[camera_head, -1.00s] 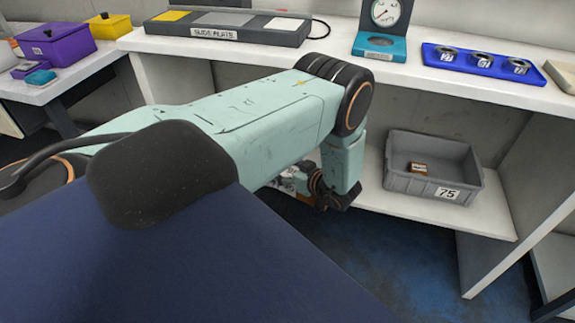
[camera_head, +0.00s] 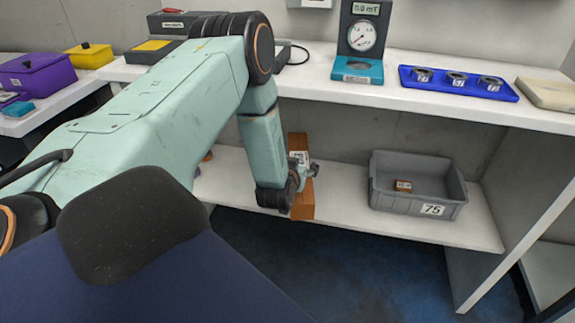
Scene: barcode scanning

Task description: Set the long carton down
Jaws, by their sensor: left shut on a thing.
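The long carton (camera_head: 303,206) is orange-brown with a white barcode label and stands roughly upright at the lower shelf, in the middle of the head view. My left gripper (camera_head: 305,180) is shut on it around its middle. The carton's lower end overlaps the front edge of the lower shelf (camera_head: 345,222) in the picture; I cannot tell whether it touches the shelf. My left wrist and gripper hide part of its left side. My right gripper is not in view.
A blue tray (camera_head: 415,82) with several rings and a dial gauge (camera_head: 362,36) stand on the upper counter. Shelf space between carton and bin is clear.

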